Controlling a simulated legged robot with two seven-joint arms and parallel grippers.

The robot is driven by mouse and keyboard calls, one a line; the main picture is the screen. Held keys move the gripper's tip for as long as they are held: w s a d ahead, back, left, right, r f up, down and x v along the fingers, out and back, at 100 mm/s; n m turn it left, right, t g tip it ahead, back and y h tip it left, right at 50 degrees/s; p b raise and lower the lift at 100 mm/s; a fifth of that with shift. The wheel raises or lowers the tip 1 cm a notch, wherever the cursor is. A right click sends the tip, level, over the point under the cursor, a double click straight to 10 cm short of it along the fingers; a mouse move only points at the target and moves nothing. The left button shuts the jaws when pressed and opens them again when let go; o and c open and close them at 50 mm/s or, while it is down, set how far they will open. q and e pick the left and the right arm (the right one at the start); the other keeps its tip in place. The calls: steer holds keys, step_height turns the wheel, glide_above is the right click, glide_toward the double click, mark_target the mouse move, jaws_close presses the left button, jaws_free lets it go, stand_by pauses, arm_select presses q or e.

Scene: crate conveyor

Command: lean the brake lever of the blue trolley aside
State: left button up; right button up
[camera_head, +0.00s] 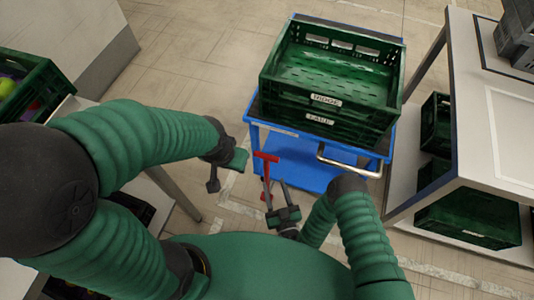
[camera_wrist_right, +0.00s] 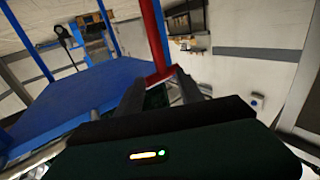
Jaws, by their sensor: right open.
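The blue trolley (camera_head: 312,178) stands in front of me with green crates (camera_head: 330,118) stacked on it. Its red brake lever (camera_head: 266,169) has a T-shaped top and rises at the trolley's near left corner. My right gripper (camera_head: 277,186) is open just by the lever, its fingers pointing toward it. In the right wrist view the red lever (camera_wrist_right: 152,35) stands a little tilted beyond the fingertips (camera_wrist_right: 160,82); whether they touch it I cannot tell. My left gripper (camera_head: 228,170) is left of the lever, apart from it; its finger opening is unclear.
A metal handle (camera_head: 349,168) sticks out from the trolley's near right side. A white table (camera_head: 495,125) with green crates beneath stands at the right. Another green crate (camera_head: 45,85) with colourful contents is at the far left. Floor between the left crate and trolley is clear.

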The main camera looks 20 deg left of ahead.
mark_target(264, 154)
steer(key=b+x, duration=0.1)
steer(key=x, duration=0.5)
steer(key=b+x, duration=0.1)
steer(key=x, duration=0.6)
steer(key=shift+w+a+f+b, duration=0.15)
steer(key=shift+w+f+b, duration=0.15)
steer(key=shift+b, duration=0.1)
steer(key=shift+w+a+r, duration=0.15)
steer(key=shift+w, duration=0.05)
steer(key=shift+c, duration=0.2)
jaws_close()
steer(key=shift+s, duration=0.1)
